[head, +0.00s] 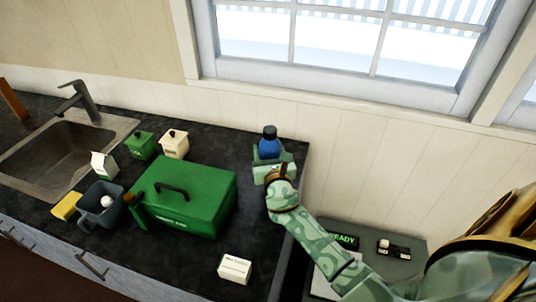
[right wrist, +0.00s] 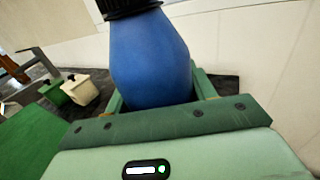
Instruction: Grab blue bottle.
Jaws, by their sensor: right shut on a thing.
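The blue bottle (head: 269,148) with a black cap stands upright near the back right end of the dark counter in the head view. It fills the middle of the right wrist view (right wrist: 150,60), its cap cut off by the top edge. My right gripper (head: 271,162) is shut on the bottle, with a green finger on each side of it. The gripper body hides the bottle's lower part, so I cannot tell if its base touches the counter. My left gripper is not in view.
A green box (head: 190,190) with a black handle stands left of the bottle. Green (head: 142,146) and cream (head: 175,144) canisters stand behind it. A small white box (head: 234,268) lies at the counter's front. The sink (head: 55,155) is far left. The wall and window (head: 340,40) rise behind.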

